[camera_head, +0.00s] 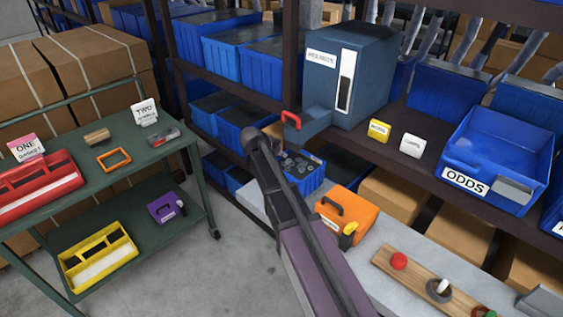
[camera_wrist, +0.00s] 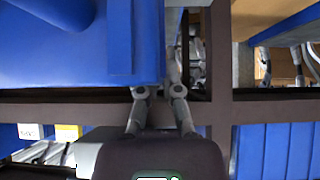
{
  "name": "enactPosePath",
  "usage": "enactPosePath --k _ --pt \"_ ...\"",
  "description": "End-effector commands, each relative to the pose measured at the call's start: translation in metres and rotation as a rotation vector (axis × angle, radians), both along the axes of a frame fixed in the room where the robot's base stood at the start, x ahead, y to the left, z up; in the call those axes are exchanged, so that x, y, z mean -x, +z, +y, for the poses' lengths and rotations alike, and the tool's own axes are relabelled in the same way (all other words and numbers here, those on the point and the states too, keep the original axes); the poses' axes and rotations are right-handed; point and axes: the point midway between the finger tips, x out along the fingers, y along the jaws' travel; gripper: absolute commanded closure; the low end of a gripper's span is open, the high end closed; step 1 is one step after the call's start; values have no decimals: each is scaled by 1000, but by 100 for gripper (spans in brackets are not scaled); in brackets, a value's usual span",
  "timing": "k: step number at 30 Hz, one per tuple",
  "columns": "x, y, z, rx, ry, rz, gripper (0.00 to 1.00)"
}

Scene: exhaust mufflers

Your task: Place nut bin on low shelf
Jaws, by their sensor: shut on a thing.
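A blue bin with dark nuts in it (camera_head: 312,181) shows just right of my forearm's far end, above the pale bench. I take it for the nut bin. My gripper is hidden behind my arm in the head view. In the wrist view my gripper (camera_wrist: 159,92) has its fingertips close together at the lower edge of a large blue wall (camera_wrist: 80,60), and it is shut on it. The grip itself is partly hidden. The cart's low shelf (camera_head: 130,225) holds a yellow tray (camera_head: 98,256) and a purple box (camera_head: 166,207). Low rack shelves with blue bins lie behind my arm.
The green cart's top (camera_head: 120,175) holds a red tray (camera_head: 40,187) and small parts. A blue-grey dispenser (camera_head: 350,75) and the ODDS bin (camera_head: 497,155) stand on the rack shelf. An orange box (camera_head: 348,212) and a wooden board (camera_head: 425,282) are on the bench. The grey floor between is clear.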

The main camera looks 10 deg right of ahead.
Motion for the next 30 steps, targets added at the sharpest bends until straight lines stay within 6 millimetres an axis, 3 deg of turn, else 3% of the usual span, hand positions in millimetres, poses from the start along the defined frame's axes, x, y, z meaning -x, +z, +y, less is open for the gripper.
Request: enactPosePath --k 12,30 --pt "-1 -34 -2 1 -1 0 100" --pt "-1 -39 -3 2 -1 1 100"
